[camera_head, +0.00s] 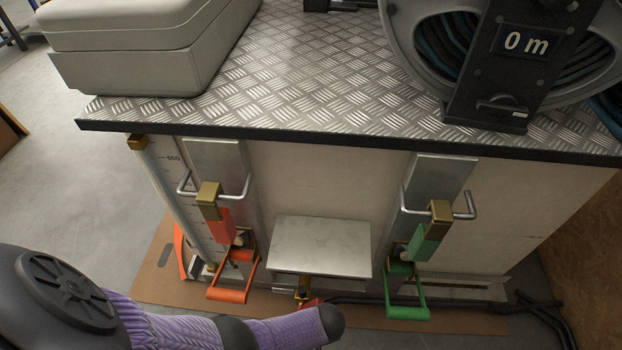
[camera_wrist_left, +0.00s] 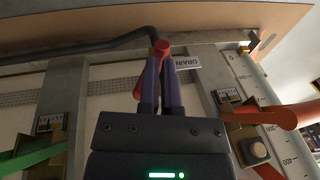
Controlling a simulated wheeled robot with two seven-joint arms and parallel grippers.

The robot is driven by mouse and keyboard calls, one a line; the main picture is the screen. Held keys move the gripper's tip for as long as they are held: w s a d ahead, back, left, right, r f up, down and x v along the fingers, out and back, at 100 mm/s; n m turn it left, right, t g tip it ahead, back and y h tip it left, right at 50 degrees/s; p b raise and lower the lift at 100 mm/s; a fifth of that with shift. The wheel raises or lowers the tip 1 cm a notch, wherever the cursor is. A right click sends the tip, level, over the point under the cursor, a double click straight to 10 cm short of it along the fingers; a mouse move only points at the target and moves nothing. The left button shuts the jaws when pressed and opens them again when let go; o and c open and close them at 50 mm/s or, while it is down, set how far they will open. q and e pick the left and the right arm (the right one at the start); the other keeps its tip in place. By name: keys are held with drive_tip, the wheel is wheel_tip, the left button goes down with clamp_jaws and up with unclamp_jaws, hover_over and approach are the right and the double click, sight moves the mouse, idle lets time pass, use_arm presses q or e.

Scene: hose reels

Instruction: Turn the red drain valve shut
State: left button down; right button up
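The red drain valve (camera_head: 314,301) sits low on the front of the tank, below a small metal shelf, and is partly hidden. In the left wrist view, its round red head (camera_wrist_left: 161,47) is at my fingertips, beside a DRAIN label (camera_wrist_left: 187,62). Its red lever slants down to the left behind one finger (camera_wrist_left: 137,88). My left gripper (camera_wrist_left: 161,60) has its two purple fingers close together with a narrow gap. Whether they grip the valve is unclear. In the head view, my left gripper (camera_head: 332,320) reaches in low from the left. My right gripper is not in view.
Orange (camera_head: 233,294) and green (camera_head: 408,312) levers hang left and right of the shelf (camera_head: 321,246). Metal loop handles project above them. A dark hose (camera_head: 455,302) runs along the bottom right. A grey case (camera_head: 145,45) and a hose reel (camera_head: 510,60) stand on the checker-plate top.

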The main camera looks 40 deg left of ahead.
use_arm(q)
drive_tip(key=s+a+r+t+h+p, duration=0.25)
drive_tip(key=a+r+t+h, duration=0.2)
drive_tip(key=a+r, duration=0.5)
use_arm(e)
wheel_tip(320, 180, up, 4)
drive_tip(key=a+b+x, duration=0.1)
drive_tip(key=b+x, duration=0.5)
use_arm(q)
drive_tip(key=b, duration=0.3)
hover_over(304, 308)
drive_tip(key=shift+t, duration=0.45)
drive_tip(key=f, duration=1.1)
drive_tip(key=shift+s+a, duration=0.15)
drive_tip(key=shift+a, duration=0.1)
drive_tip(key=shift+d, duration=0.2)
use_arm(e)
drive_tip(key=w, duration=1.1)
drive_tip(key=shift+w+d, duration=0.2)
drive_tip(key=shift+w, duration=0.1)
